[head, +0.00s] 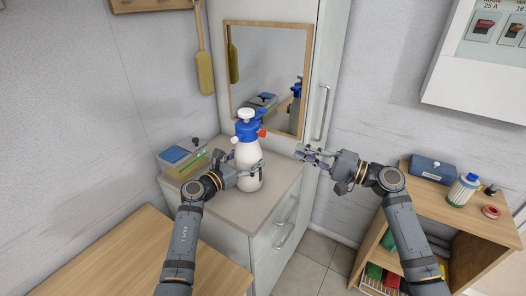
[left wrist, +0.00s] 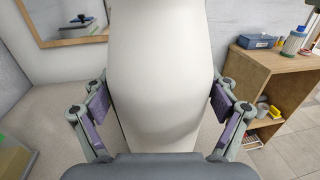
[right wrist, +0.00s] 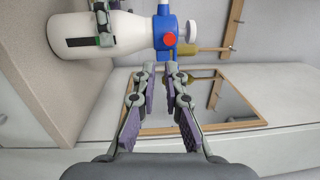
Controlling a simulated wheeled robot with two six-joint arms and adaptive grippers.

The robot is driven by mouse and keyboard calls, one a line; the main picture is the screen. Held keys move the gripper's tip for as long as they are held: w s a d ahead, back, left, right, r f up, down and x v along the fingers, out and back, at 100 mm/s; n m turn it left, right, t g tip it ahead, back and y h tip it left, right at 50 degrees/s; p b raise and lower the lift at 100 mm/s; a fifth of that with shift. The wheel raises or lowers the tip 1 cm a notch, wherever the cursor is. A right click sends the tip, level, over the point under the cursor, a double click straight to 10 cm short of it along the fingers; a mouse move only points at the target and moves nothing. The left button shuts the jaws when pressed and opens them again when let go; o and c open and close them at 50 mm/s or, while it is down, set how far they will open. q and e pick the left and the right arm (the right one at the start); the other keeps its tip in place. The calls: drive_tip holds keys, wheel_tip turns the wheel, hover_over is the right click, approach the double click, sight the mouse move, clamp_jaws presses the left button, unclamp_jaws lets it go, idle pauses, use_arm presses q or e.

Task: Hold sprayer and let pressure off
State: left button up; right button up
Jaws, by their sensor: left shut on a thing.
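The sprayer stands upright on the cabinet top. It has a white bottle (head: 247,155), a blue head (head: 247,129), a white pump knob (head: 246,114) and a red valve (head: 262,133). My left gripper (head: 243,166) is shut around the bottle's body. In the left wrist view the bottle (left wrist: 160,80) fills the middle between the finger pads. My right gripper (head: 303,153) is empty, to the right of the sprayer, with a narrow gap between its fingertips. In the right wrist view the red valve (right wrist: 170,39) lies beyond the fingertips (right wrist: 163,72), apart from them.
A box with a blue top (head: 183,157) stands left of the sprayer on the cabinet top (head: 235,212). A mirror (head: 270,70) is behind it. A wooden shelf unit (head: 438,198) with several items is at the right. A wooden surface (head: 150,255) is at front left.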

sight(263, 134)
drive_tip(key=d+f+m+y, duration=0.1)
drive_tip(key=d+f, duration=0.1)
drive_tip(key=w+d+f+m+t+y, duration=0.1)
drive_tip(key=d+f+m, duration=0.1)
drive_tip(key=shift+w, duration=0.2)
clamp_jaws()
drive_tip(key=shift+d+f+m+t, duration=0.25)
drive_tip(key=shift+d+m+t, duration=0.1)
drive_tip(key=shift+m+t, duration=0.05)
drive_tip(key=s+a+r+x, duration=0.1)
drive_tip(key=s+x, duration=0.1)
drive_tip(key=x, duration=1.1)
drive_tip(key=shift+s, duration=0.25)
drive_tip(key=shift+r, duration=0.15)
